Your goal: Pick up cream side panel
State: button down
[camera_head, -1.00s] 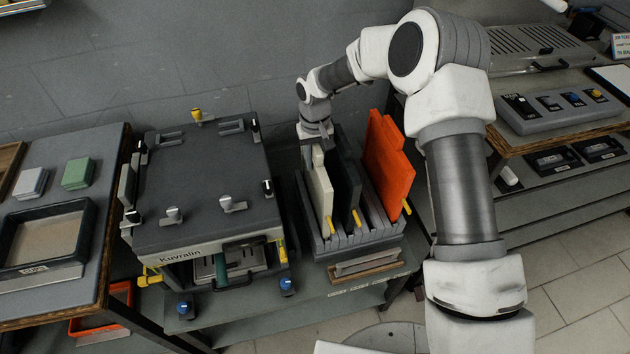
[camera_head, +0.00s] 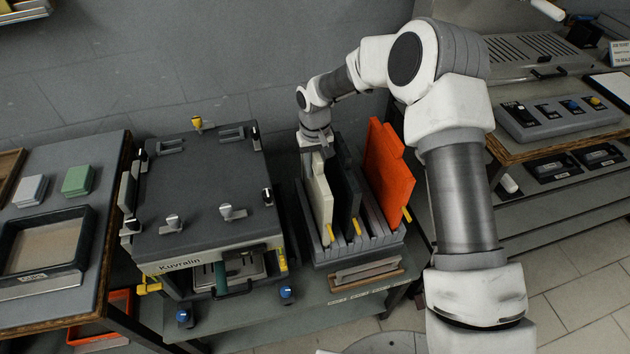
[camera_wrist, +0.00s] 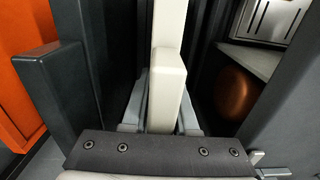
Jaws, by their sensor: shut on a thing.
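The cream side panel (camera_head: 320,196) stands upright in the leftmost part of a grey slotted rack (camera_head: 345,250). My gripper (camera_head: 315,150) is over its far upper end and is shut on it. In the wrist view the cream panel (camera_wrist: 168,85) runs up the middle between the light grey fingers of my gripper (camera_wrist: 160,118). The dark bar of my gripper crosses the bottom of that view. The panel's lower edge is hidden in the rack.
A black panel (camera_head: 347,200) stands close to the right of the cream one, and an orange panel (camera_head: 388,170) is farther right. A grey wall (camera_head: 200,60) is behind the rack.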

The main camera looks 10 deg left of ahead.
notch_tip(320, 180, up, 11)
jog(key=shift+f+p, duration=0.15)
jog(key=shift+p, duration=0.65)
jog(key=shift+r+p, duration=1.5)
jog(key=shift+r, duration=0.75)
jog(key=shift+f, duration=0.1)
